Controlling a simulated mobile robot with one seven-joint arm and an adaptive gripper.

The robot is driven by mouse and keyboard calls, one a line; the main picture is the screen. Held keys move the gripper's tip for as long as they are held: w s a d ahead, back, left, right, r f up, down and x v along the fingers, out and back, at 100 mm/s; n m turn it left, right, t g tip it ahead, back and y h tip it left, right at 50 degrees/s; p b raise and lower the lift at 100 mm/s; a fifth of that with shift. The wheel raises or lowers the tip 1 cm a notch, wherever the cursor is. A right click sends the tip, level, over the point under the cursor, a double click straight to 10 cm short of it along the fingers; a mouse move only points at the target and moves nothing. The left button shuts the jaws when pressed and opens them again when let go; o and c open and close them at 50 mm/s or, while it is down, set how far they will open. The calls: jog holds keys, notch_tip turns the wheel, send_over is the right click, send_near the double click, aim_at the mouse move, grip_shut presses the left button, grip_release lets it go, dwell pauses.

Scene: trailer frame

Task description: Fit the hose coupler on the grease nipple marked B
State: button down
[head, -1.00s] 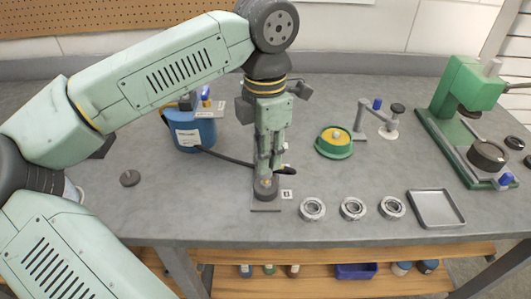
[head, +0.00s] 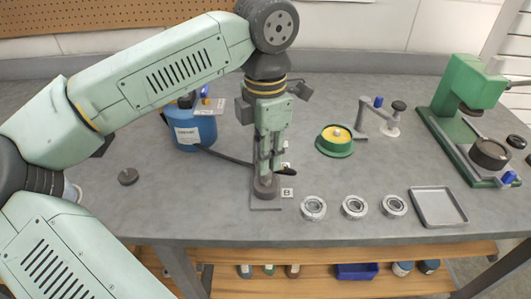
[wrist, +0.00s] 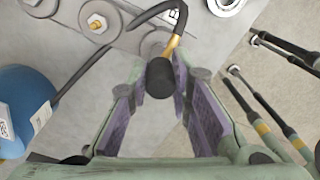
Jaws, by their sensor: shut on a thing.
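My gripper (head: 266,172) points down over the front middle of the bench. In the wrist view its purple-padded fingers (wrist: 160,90) are shut on the hose coupler, a black cylinder (wrist: 159,80) with a brass fitting (wrist: 171,46) and black hose (wrist: 90,65). The coupler is over a round grey boss (wrist: 150,42) beside the B tag (wrist: 173,15), which also shows in the head view (head: 287,193). The nipple at B is hidden, so I cannot tell whether they touch. Another boss with a brass nipple (wrist: 97,23) stands left of it.
The hose leads to a blue grease pot (head: 190,130). Several metal rings (head: 354,207) and a tray (head: 438,207) lie right along the front. A green press (head: 470,110), a yellow-topped green tin (head: 335,140) and a small stand (head: 380,115) are further right.

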jog(key=shift+f+b, duration=0.5)
jog(key=shift+b, duration=0.35)
dwell(1.2)
jog(key=c, duration=1.4)
grip_release()
jog(key=shift+o, duration=0.4)
jog(key=o, duration=0.3)
jog(key=shift+o, duration=0.2)
jog(key=shift+r, duration=0.1)
jog(key=shift+r+p, duration=2.35)
jog(key=shift+r, duration=1.1)
